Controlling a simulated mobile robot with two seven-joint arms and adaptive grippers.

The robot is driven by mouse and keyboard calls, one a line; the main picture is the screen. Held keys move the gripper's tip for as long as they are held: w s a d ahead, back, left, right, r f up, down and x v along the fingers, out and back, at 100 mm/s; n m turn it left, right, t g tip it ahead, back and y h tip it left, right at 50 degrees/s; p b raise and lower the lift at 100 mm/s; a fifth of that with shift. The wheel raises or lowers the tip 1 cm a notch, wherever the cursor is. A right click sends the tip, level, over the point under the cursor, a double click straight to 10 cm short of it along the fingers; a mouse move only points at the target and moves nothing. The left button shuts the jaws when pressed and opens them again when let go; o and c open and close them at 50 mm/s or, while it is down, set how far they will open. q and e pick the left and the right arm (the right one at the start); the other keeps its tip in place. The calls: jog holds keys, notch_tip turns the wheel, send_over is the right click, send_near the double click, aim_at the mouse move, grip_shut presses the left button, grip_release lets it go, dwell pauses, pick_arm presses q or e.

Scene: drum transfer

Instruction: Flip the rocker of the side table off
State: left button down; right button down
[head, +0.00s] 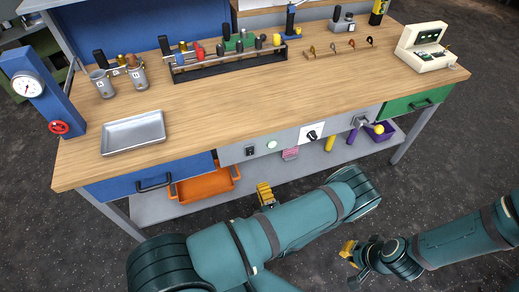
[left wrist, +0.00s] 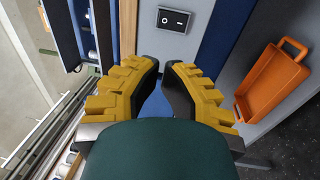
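A black rocker (head: 250,151) sits on the grey front panel of the wooden-topped table (head: 250,110), right of a blue drawer. My left gripper (head: 266,195) is in front of and below the panel, apart from the rocker. In the left wrist view its yellow-backed fingers (left wrist: 166,66) lean together with a small gap and nothing between them. My right gripper (head: 350,255) is low at the right, partly hidden, away from the table.
The panel also carries a pale green button (head: 272,144) and a black knob (head: 312,134). A blue drawer (head: 150,181) with a handle juts at left. An orange tray (head: 205,184) lies on the lower shelf. Racks, cups and a metal tray (head: 133,133) stand on top.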

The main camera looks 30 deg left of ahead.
aim_at(248, 150)
dwell(0.3)
pick_arm(q)
jog(key=b+x, duration=0.1)
jog(key=x, duration=1.3)
jog(key=shift+r, duration=0.1)
